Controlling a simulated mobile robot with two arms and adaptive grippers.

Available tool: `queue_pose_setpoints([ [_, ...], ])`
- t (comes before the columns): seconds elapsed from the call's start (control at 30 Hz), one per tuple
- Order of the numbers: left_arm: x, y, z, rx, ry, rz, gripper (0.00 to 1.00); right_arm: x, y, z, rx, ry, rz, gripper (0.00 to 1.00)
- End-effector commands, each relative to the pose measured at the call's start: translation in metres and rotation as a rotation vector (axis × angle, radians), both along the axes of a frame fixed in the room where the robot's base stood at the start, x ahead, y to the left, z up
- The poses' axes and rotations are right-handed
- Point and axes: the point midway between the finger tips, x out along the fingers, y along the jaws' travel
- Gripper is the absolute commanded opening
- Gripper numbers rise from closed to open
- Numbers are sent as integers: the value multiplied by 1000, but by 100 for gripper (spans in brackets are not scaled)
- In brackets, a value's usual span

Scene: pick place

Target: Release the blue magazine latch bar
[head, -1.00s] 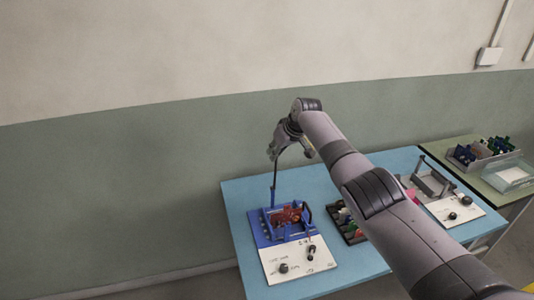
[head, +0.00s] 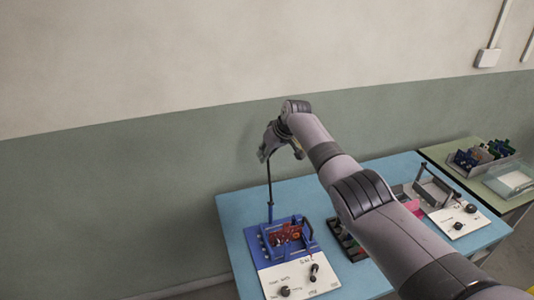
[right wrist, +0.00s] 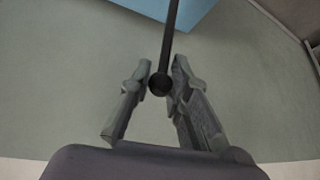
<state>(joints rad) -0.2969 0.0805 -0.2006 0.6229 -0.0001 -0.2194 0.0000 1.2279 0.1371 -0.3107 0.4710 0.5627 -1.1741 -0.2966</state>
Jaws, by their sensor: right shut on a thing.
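My right gripper (head: 267,158) is high above the blue table, at the upper end of a long thin dark rod (head: 269,185). In the right wrist view the rod's round black knob (right wrist: 160,84) lies between the two fingers of the right gripper (right wrist: 160,80), which are shut on it. The rod runs down, nearly upright, to the back left of a blue fixture (head: 262,247) with red parts (head: 286,232) inside its frame. The latch bar itself cannot be told apart from the rest of the blue fixture at this size. My left gripper is out of view.
A white panel with black knobs (head: 300,275) lies in front of the fixture. A dark tray (head: 347,243) is partly hidden behind my right arm. A grey bracket (head: 436,187) and a second knobbed panel (head: 455,221) stand at right. A green side table (head: 455,175) holds a filled bin.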

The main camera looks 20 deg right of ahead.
Motion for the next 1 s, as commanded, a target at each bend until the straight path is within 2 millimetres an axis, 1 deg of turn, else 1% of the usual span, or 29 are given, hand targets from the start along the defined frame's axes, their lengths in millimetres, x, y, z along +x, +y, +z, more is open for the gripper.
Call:
queue_pose_setpoints([
  [0.03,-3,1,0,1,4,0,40,2,1,4,1,-10,0,0],
  [0.3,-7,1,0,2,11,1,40,2,0,5,1,-11,0,0],
  [0.33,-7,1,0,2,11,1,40,3,0,5,1,-12,0,18],
  [0.63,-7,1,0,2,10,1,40,1,0,3,0,-6,0,38],
  [0.67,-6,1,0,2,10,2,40,1,0,2,0,-5,0,39],
  [1.0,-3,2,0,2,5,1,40,0,-1,2,0,-3,0,39],
])
